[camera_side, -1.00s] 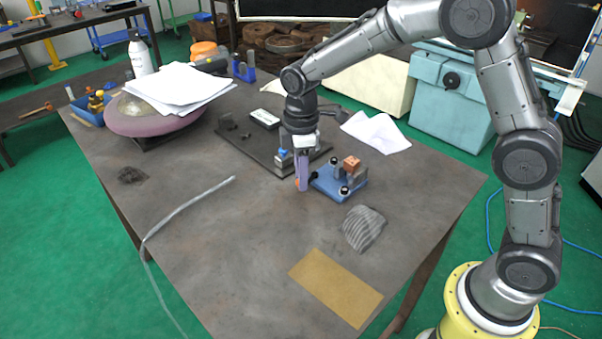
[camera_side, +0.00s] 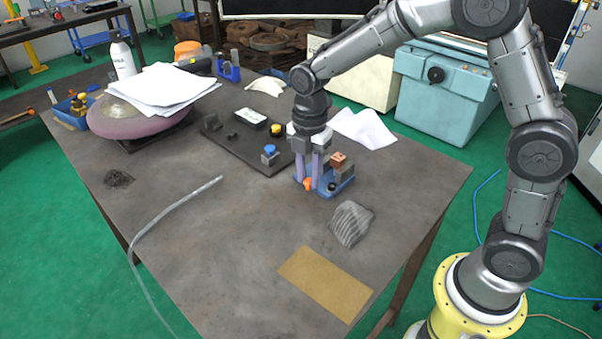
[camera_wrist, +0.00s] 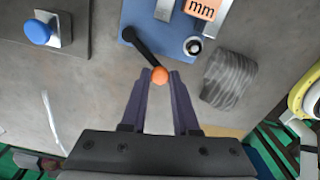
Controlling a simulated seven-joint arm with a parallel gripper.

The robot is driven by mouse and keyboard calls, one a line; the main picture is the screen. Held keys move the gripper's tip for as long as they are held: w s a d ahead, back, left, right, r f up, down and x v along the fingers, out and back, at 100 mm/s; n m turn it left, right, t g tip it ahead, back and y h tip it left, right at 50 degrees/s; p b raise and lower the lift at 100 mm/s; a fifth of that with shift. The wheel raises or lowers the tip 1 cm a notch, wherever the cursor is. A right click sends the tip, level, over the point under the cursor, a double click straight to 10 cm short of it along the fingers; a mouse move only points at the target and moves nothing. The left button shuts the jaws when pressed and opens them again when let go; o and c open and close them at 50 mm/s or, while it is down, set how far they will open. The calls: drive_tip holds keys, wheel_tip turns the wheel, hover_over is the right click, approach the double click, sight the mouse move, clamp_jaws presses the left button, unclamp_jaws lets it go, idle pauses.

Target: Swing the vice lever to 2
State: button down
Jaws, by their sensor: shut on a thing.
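The vice has a blue base (camera_side: 343,181) and stands on the table right of the dark plate. In the wrist view the blue base (camera_wrist: 178,58) carries a grey block and an orange block marked "mm" (camera_wrist: 203,8). Its black lever (camera_wrist: 139,45) runs from upper left down to an orange knob (camera_wrist: 160,75). My gripper (camera_wrist: 160,78) has its two purple fingers on either side of the orange knob, shut on it. In the side view my gripper (camera_side: 309,184) points down at the near left side of the base. No number 2 mark is readable.
A dark plate (camera_side: 227,147) with a blue button (camera_side: 270,150) and a yellow button (camera_side: 276,130) lies to the left. A grey ribbed piece (camera_side: 351,223) and a tan sheet (camera_side: 326,284) lie nearer.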

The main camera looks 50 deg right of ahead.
drive_tip(key=n, duration=0.1)
drive_tip(key=d+n, duration=0.1)
drive_tip(key=shift+s+d+n, duration=0.15)
drive_tip(key=shift+s+n, duration=0.15)
drive_tip(key=shift+n, duration=0.1)
drive_tip(key=shift+s+d+r+n, duration=0.1)
drive_tip(key=shift+d+n, duration=0.35)
drive_tip(key=shift+n, duration=0.45)
drive_tip(key=shift+s+d+n, duration=0.1)
drive_tip(key=shift+d+n, duration=0.3)
drive_tip(key=shift+n, duration=0.5)
drive_tip(key=c, duration=0.7)
unclamp_jaws()
drive_tip(key=shift+o, duration=0.2)
wheel_tip(320, 180, up, 14)
